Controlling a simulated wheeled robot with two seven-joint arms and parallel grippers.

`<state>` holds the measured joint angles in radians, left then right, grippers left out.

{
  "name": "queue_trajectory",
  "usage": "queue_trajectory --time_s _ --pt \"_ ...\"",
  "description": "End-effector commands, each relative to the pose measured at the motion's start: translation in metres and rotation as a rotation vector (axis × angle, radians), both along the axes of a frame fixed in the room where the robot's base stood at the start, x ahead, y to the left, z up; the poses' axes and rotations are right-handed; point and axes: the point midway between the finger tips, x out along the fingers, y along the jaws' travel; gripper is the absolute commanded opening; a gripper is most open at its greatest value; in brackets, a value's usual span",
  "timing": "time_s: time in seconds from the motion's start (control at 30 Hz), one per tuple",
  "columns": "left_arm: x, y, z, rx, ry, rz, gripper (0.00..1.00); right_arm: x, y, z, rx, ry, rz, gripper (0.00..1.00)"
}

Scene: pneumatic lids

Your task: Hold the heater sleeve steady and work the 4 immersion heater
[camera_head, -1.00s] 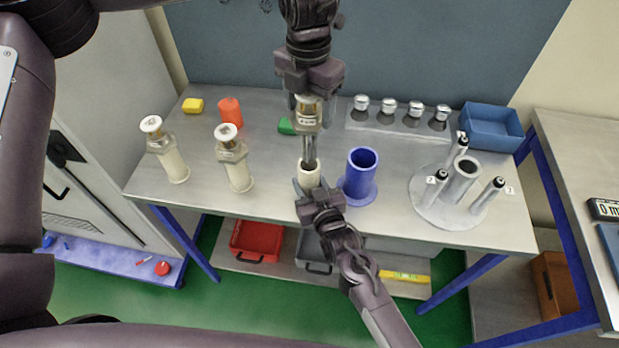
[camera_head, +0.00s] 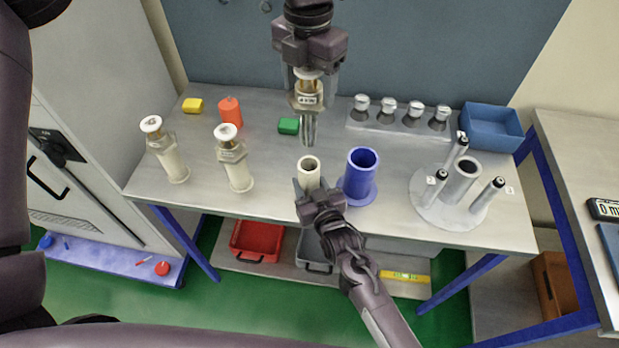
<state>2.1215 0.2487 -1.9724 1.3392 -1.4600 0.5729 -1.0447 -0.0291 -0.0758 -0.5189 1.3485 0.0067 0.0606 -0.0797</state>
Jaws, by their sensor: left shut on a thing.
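My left gripper (camera_head: 308,74), above the middle of the table, is shut on the brass-coloured head of an immersion heater (camera_head: 307,96). The heater hangs upright, its grey prongs pointing down, their tips above and apart from the open mouth of the cream heater sleeve (camera_head: 308,170). The label on its head is too small to read. The sleeve stands upright on the table. My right gripper (camera_head: 311,188) is at the sleeve's near side, a finger on either side of it; whether the fingers press on it is hard to see.
A blue cylinder (camera_head: 360,178) stands close right of the sleeve. Two similar cream units (camera_head: 170,155) (camera_head: 236,165) stand left. A green block (camera_head: 288,126) lies behind. A round stand with grey tubes (camera_head: 450,210), a rack of silver-topped pieces (camera_head: 400,125) and a blue bin (camera_head: 491,130) are right.

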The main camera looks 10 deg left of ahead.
Motion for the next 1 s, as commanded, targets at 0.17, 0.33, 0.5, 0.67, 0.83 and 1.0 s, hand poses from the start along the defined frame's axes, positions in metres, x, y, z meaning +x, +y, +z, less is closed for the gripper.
queue_trajectory --time_s 0.17,0.33,0.5,0.67,0.83,1.0 --pt "0.0 0.0 0.001 -0.001 -0.002 0.0 0.41 -0.001 -0.001 -0.004 -0.004 0.008 0.0 0.24" --pt "0.0 0.0 0.001 -0.001 -0.002 0.001 0.41 -0.001 -0.001 -0.004 -0.004 0.008 0.0 0.47" --pt "0.0 0.0 0.001 -0.001 -0.002 0.001 0.41 -0.001 -0.001 -0.002 -0.002 0.004 0.0 0.69" --pt "0.0 0.0 0.001 -0.001 -0.002 0.001 0.41 0.0 0.0 -0.001 -0.001 0.003 0.0 0.69" --pt "0.0 0.0 0.001 -0.001 -0.002 0.001 0.41 -0.003 -0.002 -0.001 -0.001 0.003 0.0 0.69" --pt "0.0 0.0 0.001 -0.001 -0.002 0.001 0.41 -0.021 -0.012 0.001 -0.002 0.003 0.0 0.69"
